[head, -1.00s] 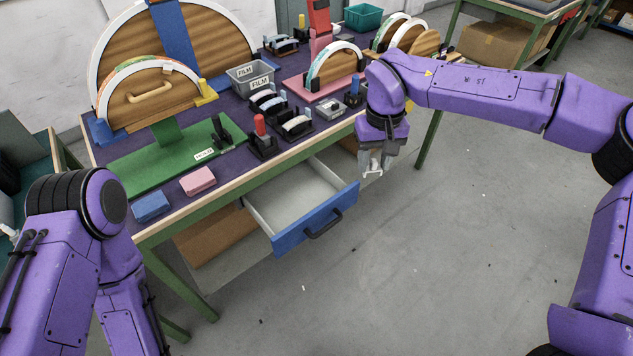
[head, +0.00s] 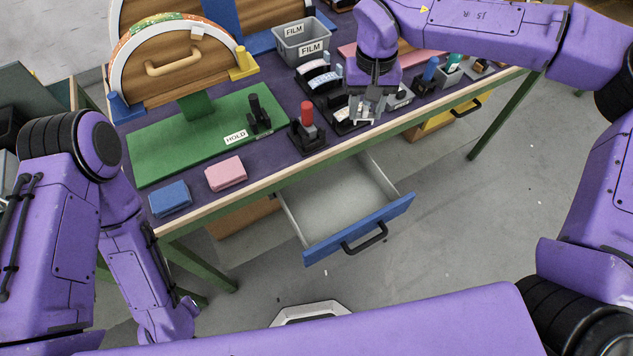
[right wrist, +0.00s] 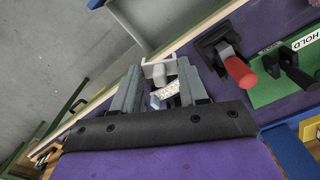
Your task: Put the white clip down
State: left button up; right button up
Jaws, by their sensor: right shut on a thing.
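My right gripper (head: 362,108) is over the bench near its front edge, to the right of the red-handled tool. It is shut on the white clip (right wrist: 158,69), which shows at the fingertips in the right wrist view. In the head view the clip is small and hard to separate from the pale fingers. I cannot tell whether the clip touches anything below. The purple-topped bench (head: 265,163) lies beneath. My left arm hangs at the left, and its fingers do not show.
A red-handled tool in a black stand (head: 307,128) is left of the gripper. Black holders with arcs (head: 318,73) are close behind. The blue-fronted drawer (head: 360,230) is open below the edge. Blue (head: 170,198) and pink (head: 226,173) blocks lie farther left.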

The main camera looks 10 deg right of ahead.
jog(key=s+a+f+m+b, duration=0.6)
jog(key=s+f+b, duration=0.1)
jog(key=f, duration=0.2)
jog(key=s+a+f+m+b, duration=0.5)
jog(key=s+f+m+b, duration=0.1)
jog(key=s+f, duration=0.15)
send_over(348, 202)
jog(key=f, duration=0.9)
jog(key=shift+s+a+f, duration=0.15)
jog(key=shift+s+a, duration=0.2)
jog(key=shift+w+d+f, duration=0.15)
jog(key=shift+w+f, duration=0.05)
jog(key=shift+f, duration=0.1)
jog(key=f, duration=0.3)
jog(key=shift+w+d+f, duration=0.2)
jog(key=shift+d+f, duration=0.05)
jog(key=shift+f, duration=0.1)
jog(key=shift+s+f, duration=0.1)
jog(key=o, duration=0.8)
